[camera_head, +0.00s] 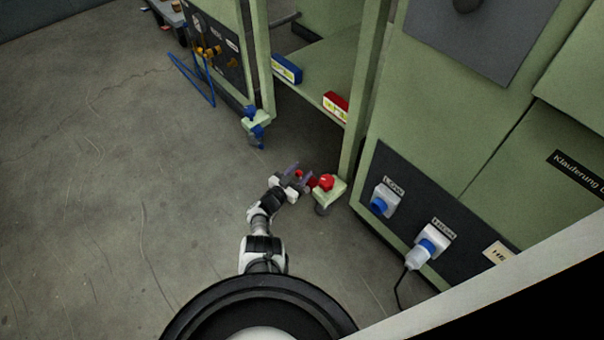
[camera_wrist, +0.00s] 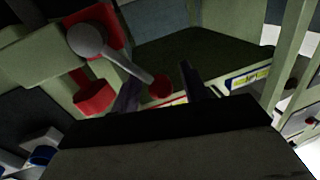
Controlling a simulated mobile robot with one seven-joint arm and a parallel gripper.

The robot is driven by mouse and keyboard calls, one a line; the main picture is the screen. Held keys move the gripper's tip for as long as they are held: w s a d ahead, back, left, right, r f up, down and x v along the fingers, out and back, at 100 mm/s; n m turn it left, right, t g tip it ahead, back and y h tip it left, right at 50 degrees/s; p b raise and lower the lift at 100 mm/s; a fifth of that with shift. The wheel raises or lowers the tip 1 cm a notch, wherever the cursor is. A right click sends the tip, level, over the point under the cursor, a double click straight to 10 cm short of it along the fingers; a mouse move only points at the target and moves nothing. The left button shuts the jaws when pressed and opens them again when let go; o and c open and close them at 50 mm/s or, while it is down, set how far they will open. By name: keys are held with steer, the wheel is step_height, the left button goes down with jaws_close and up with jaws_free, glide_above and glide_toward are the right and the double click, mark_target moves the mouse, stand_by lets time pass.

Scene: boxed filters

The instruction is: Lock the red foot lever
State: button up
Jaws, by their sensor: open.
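The red foot lever (camera_head: 326,182) sits on a green foot bracket (camera_head: 330,194) at the base of the machine's post, right of my gripper (camera_head: 298,178). In the wrist view, the lever shows as a red mount (camera_wrist: 108,27) with a grey arm (camera_wrist: 125,62) ending in a red knob (camera_wrist: 160,89). A red pedal-like part (camera_wrist: 95,97) hangs to its left. My gripper (camera_wrist: 159,88) is open, with one finger on each side of the knob in the picture. I cannot tell whether the fingers touch it. The gripper body hides the lower part of the wrist view.
A blue foot lever (camera_head: 255,127) sits on the other post. A blue box (camera_head: 287,69) and a red box (camera_head: 335,104) lie on the green shelf edge. A dark panel with sockets (camera_head: 380,203) stands right of the lever. The floor on the left (camera_head: 120,200) is clear.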

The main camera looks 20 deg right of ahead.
steer(key=shift+w+d, duration=0.35)
steer(key=shift+d, duration=0.25)
jaws_close()
